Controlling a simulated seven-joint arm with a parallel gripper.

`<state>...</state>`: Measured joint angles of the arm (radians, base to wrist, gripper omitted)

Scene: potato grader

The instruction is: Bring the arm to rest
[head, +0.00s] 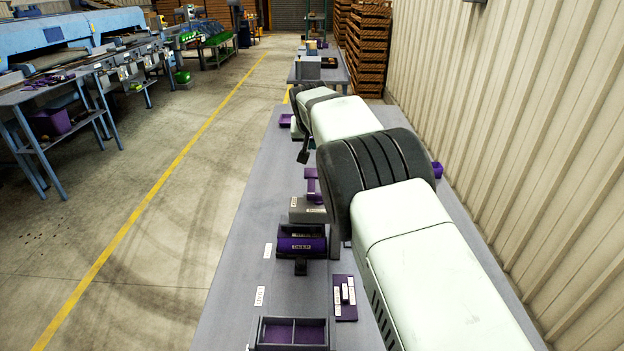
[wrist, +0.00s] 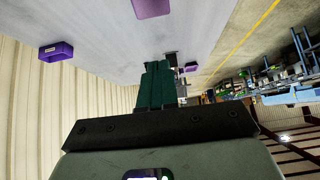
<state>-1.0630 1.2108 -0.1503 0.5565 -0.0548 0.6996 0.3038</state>
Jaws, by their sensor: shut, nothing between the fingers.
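My arm (head: 405,220) reaches away from the camera over the long grey table (head: 235,270) in the head view. My gripper (wrist: 157,66) shows in the wrist view as dark green fingers close together, shut and empty. The fingers touch nothing that I can make out. In the head view the arm's far end is small and partly hidden behind its own links, so the fingers are not clear there.
The wrist view shows a purple box (wrist: 56,51). A ribbed wall (head: 540,130) runs along the right.

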